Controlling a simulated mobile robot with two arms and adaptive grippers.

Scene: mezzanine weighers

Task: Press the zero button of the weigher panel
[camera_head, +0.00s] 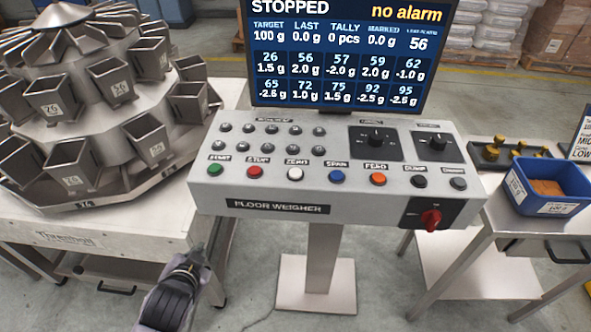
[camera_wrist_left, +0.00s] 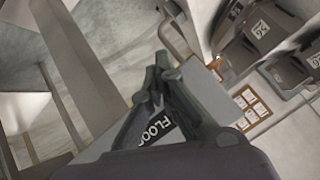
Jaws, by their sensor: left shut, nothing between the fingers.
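The weigher panel (camera_head: 400,205) is a light grey sloped console on a pedestal, labelled FLOOR WEIGHER. Its zero button (camera_head: 295,174) is white, under a ZERO label, between the red stop button (camera_head: 255,172) and the blue span button (camera_head: 337,176). My left gripper (camera_head: 206,250) is below and left of the panel's front face, apart from the button. In the left wrist view the fingers (camera_wrist_left: 156,76) are together and empty. Part of the panel's name plate (camera_wrist_left: 160,134) shows behind them; the zero button is not seen there. My right gripper is not in view.
A screen (camera_head: 350,55) reading STOPPED and no alarm stands behind the panel. A multihead weigher (camera_head: 95,100) on a table is at the left. A red rotary switch (camera_head: 431,219) protrudes at front right.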

